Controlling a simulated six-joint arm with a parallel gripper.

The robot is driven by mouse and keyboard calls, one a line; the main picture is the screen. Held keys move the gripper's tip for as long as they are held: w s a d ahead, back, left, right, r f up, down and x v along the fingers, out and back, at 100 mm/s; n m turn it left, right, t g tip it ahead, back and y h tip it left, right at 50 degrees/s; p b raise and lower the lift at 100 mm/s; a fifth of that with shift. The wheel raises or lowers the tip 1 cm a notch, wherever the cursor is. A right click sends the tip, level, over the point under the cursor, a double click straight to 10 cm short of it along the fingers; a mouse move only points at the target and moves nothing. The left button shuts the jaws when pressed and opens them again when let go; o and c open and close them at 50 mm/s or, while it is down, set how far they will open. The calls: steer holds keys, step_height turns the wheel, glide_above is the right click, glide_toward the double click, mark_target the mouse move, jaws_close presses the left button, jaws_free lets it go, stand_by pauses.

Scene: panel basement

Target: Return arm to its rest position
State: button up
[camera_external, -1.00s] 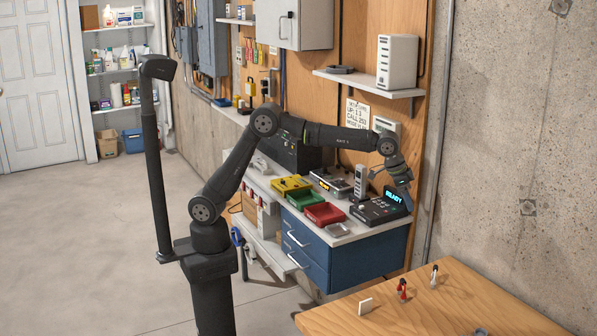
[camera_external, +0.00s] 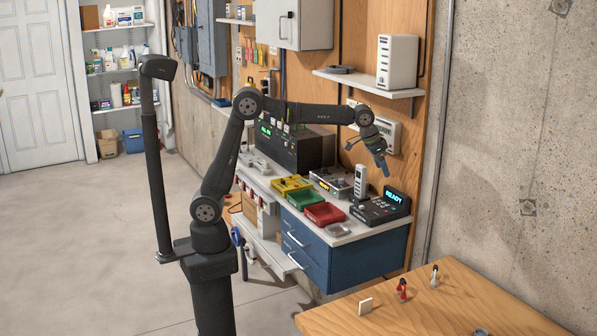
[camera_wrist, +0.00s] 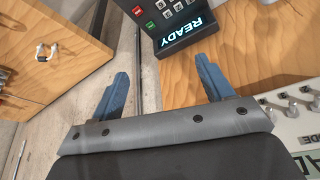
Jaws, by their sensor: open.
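My gripper (camera_external: 384,166) hangs in the air above the right end of the workbench, tilted downward. It also shows in the wrist view (camera_wrist: 162,88), where its two blue fingers are spread apart with nothing between them. The elbow of my arm is raised and the forearm runs nearly level to the right. A black keypad device (camera_external: 380,207) with a lit READY display lies on the bench below the gripper, apart from it. The same device shows beyond the fingers in the wrist view (camera_wrist: 180,30).
A wall shelf (camera_external: 372,84) with a white box (camera_external: 397,62) is above the gripper. A wooden table (camera_external: 440,310) stands front right. Floor at left is clear.

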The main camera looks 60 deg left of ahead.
steer(key=s+a+r+n+y, duration=0.1)
steer(key=s+a+n, duration=0.1)
steer(key=a, duration=1.5)
steer(key=shift+d, duration=0.1)
steer(key=w+d+f+m, duration=0.1)
steer(key=d, duration=0.9)
steer(key=d+f+m+h, duration=0.1)
steer(key=d, duration=1)
steer(key=shift+w+m, duration=0.3)
steer(key=shift+w, duration=0.1)
